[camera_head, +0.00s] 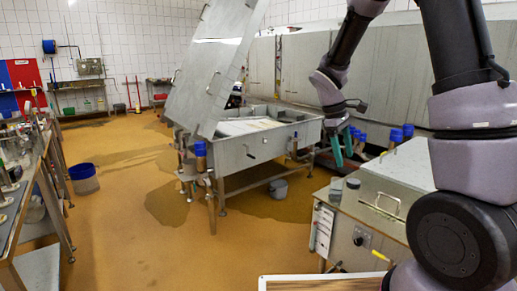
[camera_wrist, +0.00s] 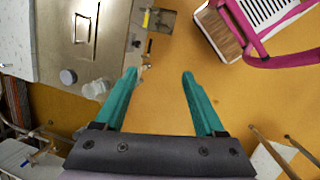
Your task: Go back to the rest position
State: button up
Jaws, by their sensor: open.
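My gripper (camera_head: 342,148) has teal fingers and hangs from my raised arm at the upper right in the head view. It is in the air, in front of the wall of vats and beside the steel vat. In the wrist view my gripper (camera_wrist: 160,75) is open, with its two fingers well apart. Nothing is between the fingers but the orange floor far below.
A steel vat (camera_head: 240,152) with a raised lid stands mid-room. A steel cabinet (camera_head: 375,205) with a handle stands at the right. A long bench (camera_head: 40,190) runs along the left, with a bucket (camera_head: 84,178) beside it. Orange floor (camera_head: 125,225) lies clear between.

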jog(key=s+a+r+m+t+y, duration=0.1)
jog(key=s+r+m+t+y, duration=0.4)
jog(key=s+r+m, duration=0.8)
jog(key=shift+s+a+r+t, duration=0.15)
jog(key=shift+s+r+t, duration=1.25)
jog(key=shift+s+r, duration=1.75)
jog(key=shift+w+r, duration=0.35)
